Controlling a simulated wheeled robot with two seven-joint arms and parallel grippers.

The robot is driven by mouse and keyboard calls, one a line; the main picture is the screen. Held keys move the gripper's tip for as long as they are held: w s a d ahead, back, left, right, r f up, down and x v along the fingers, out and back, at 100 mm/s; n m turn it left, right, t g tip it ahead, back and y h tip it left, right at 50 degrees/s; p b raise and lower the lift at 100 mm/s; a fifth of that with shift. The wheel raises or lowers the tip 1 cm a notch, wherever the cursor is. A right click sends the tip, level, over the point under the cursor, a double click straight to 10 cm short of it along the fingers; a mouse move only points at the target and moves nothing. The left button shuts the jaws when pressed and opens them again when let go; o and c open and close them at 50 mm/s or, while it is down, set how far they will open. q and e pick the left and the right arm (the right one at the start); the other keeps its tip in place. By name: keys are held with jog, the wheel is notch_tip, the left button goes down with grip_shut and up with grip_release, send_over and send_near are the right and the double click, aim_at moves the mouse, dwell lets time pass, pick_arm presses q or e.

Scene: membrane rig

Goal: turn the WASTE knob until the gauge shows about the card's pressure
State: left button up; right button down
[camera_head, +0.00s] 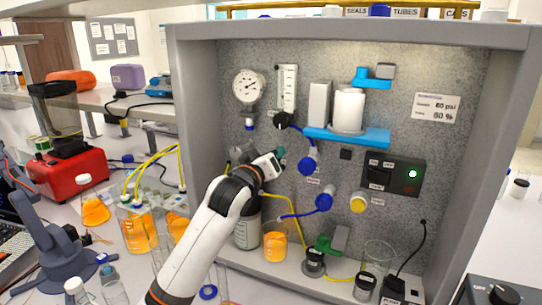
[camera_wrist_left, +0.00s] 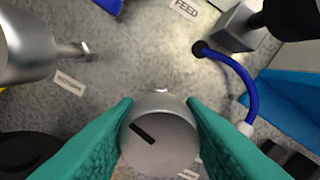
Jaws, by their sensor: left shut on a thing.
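My left gripper (camera_head: 279,156) reaches the back panel, with its arm coming up from the lower left. In the left wrist view its two green fingers (camera_wrist_left: 160,130) are shut on the sides of a round silver knob (camera_wrist_left: 160,147). The knob has a black pointer mark slanting from upper left to lower right. A label below the knob is mostly hidden, so I cannot read its name. The round white gauge (camera_head: 249,86) hangs at the panel's upper left; its needle is too small to read surely. The card (camera_head: 437,107) at the right appears to read 60 psi. My right gripper is not in view.
A clear flow tube (camera_head: 288,88) stands beside the gauge. Bottles and an orange beaker (camera_head: 275,246) stand on the rig floor below. A switch box (camera_head: 393,176) is farther right.

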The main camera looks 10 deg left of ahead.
pick_arm(q)
jog(key=shift+n, duration=0.6)
jog(key=o, duration=1)
jog(key=s+a+b, duration=0.2)
jog(key=s, duration=0.9)
jog(key=shift+s+a, duration=0.15)
jog(key=shift+s, duration=0.25)
dwell(1.8)
